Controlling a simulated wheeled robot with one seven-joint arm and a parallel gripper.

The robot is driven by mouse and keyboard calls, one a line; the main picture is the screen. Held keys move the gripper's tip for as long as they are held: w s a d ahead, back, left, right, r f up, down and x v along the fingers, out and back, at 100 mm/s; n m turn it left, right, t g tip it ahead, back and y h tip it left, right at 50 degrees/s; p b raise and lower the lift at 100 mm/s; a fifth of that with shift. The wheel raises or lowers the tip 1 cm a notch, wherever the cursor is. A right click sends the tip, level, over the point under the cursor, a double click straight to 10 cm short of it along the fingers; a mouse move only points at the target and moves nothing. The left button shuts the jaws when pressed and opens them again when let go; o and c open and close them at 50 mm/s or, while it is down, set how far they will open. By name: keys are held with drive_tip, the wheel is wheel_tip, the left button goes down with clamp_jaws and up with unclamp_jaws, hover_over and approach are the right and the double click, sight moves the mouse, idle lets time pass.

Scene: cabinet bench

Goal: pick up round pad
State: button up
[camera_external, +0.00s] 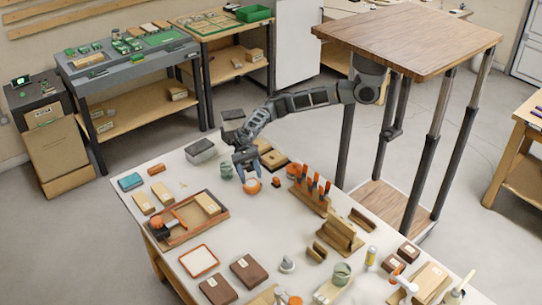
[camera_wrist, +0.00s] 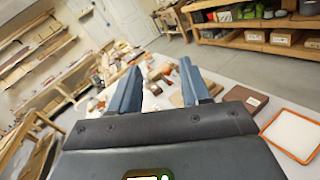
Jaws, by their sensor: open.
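A small round orange-rimmed piece with a pale top, which looks like the round pad (camera_external: 252,186), is on the white bench just below my gripper (camera_external: 247,165) in the external view. The gripper is open, with its fingers spread and nothing seen between them. Whether the fingers touch the piece cannot be told. In the wrist view, my two blue-grey fingers (camera_wrist: 158,82) stand apart, with small blurred items beyond them; I cannot pick out the round piece there.
A greenish jar (camera_external: 226,170) stands close left of the gripper, and a brown block with a dark centre (camera_external: 274,160) close right. An orange-handled tool rack (camera_external: 309,200) is further right. A square orange-rimmed pad (camera_external: 199,261) and wooden tray (camera_external: 163,243) lie nearer the front.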

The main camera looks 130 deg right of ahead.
drive_tip(key=s+a+f+n+g+h, duration=0.3)
drive_tip(key=a+f+n+g, duration=0.35)
drive_tip(key=a+f, duration=0.3)
approach(287, 258)
drive_tip(key=shift+w+a+f+t, duration=0.25)
drive_tip(key=shift+a+f, duration=0.05)
drive_tip(key=shift+a, duration=0.1)
drive_tip(key=shift+a+f, duration=0.25)
drive_tip(key=shift+s+x, duration=0.1)
drive_tip(key=shift+x, duration=1.65)
drive_tip(key=shift+s+x, duration=0.15)
drive_tip(key=shift+x, duration=1.6)
drive_tip(key=shift+a+r, duration=0.1)
drive_tip(key=shift+c, duration=0.3)
clamp_jaws()
